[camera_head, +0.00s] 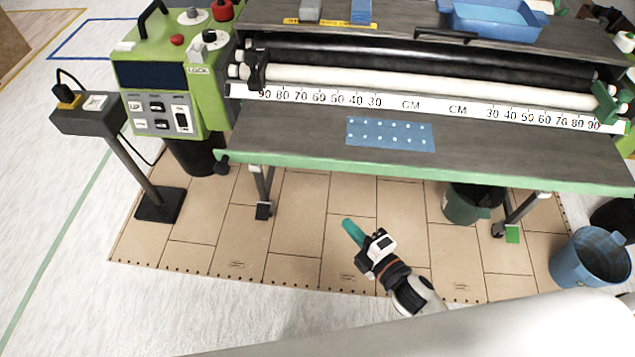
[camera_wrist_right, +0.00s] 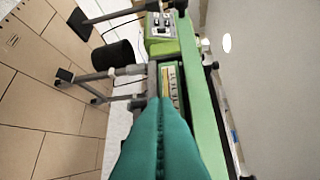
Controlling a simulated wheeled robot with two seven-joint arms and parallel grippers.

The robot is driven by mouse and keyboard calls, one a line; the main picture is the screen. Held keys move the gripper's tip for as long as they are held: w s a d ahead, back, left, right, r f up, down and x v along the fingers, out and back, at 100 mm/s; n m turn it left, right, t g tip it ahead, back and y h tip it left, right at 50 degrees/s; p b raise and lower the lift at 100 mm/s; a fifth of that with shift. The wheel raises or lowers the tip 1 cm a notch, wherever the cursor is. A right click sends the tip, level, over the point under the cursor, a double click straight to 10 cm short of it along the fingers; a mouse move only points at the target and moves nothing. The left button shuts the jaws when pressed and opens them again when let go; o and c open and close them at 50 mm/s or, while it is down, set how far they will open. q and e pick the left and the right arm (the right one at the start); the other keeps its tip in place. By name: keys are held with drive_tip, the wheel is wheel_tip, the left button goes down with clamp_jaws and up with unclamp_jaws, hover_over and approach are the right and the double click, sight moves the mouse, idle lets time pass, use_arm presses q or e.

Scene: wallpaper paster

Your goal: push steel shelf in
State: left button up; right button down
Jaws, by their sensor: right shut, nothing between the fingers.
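The steel shelf (camera_head: 285,145) is a wide grey plate with a green front edge. It sticks out at the front of the wallpaper paster, below the rollers and the centimetre scale. A blue dotted sheet (camera_head: 392,134) lies on it. My right gripper (camera_head: 352,231) has teal fingers, shut and empty. In the head view it appears below the shelf's front edge, apart from it. In the right wrist view the shut fingers (camera_wrist_right: 160,103) point toward the machine, with a long green edge (camera_wrist_right: 204,115) just right of them. I cannot tell from there whether they touch it. My left gripper is not in view.
A green control box (camera_head: 160,70) stands at the machine's left, with a grey pedestal switch (camera_head: 95,112) beside it. A blue bucket (camera_head: 590,258) and a dark green bin (camera_head: 465,203) stand at the right. The brown floor panels (camera_head: 290,240) before the shelf are mostly clear.

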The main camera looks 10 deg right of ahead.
wheel_tip(320, 180, up, 5)
drive_tip(key=a+n+y, duration=0.2)
drive_tip(key=n, duration=0.1)
drive_tip(key=p, duration=0.1)
approach(309, 164)
drive_tip(key=w+a, duration=0.1)
drive_tip(key=a, duration=0.4)
drive_tip(key=w, duration=0.1)
drive_tip(key=w+d, duration=0.1)
drive_tip(key=w, duration=0.1)
drive_tip(key=shift+w+d+f+t+p, duration=0.2)
drive_tip(key=shift+d+t+p, duration=0.1)
drive_tip(key=shift+t, duration=0.1)
drive_tip(key=shift+w+d, duration=0.1)
drive_tip(key=shift+w, duration=0.2)
